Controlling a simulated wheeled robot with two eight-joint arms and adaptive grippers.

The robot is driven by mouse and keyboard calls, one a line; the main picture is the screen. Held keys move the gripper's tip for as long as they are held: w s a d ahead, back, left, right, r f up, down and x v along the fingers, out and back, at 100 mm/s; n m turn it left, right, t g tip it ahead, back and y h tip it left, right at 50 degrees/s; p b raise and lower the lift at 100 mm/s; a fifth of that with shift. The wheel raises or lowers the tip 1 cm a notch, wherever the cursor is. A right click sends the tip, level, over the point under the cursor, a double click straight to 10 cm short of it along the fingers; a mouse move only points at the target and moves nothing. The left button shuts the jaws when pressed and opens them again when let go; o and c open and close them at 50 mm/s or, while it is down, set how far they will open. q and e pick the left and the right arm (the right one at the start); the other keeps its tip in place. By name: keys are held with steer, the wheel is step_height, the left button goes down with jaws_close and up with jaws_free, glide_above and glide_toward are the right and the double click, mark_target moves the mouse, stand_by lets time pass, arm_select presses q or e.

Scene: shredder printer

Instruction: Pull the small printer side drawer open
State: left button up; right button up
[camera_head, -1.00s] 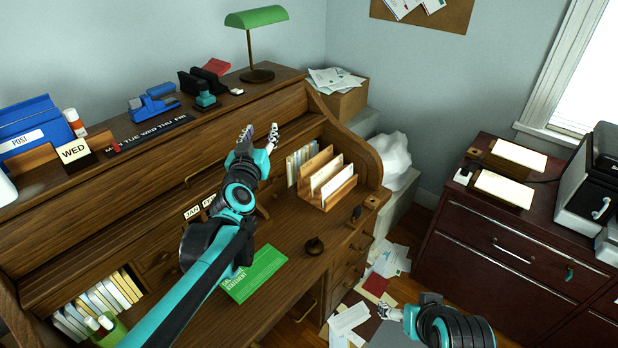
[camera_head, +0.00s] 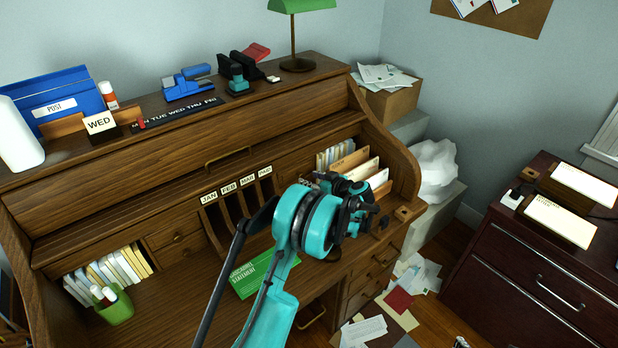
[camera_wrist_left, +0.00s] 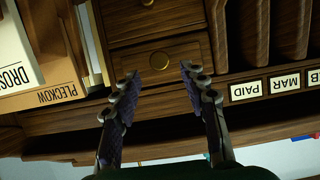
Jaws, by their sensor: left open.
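Contact with the knob cannot be told. In the head view my left wrist and gripper (camera_head: 345,195) hide these drawers. Only a tip of my right gripper (camera_head: 461,342) shows at the bottom edge.
The letter sorter (camera_head: 365,165) with envelopes stands close by the gripper. Slots labelled PAID (camera_wrist_left: 246,91) and months lie on the other side. A green booklet (camera_head: 250,275) lies on the desktop. A dark red cabinet (camera_head: 520,265) stands at right; the printer is out of view.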

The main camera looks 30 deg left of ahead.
mark_target(302, 176)
arm_select(q)
steer(key=b+x, duration=0.1)
steer(key=x, duration=0.4)
steer(key=shift+w+a, duration=0.15)
steer(key=shift+a, duration=0.05)
jaws_close()
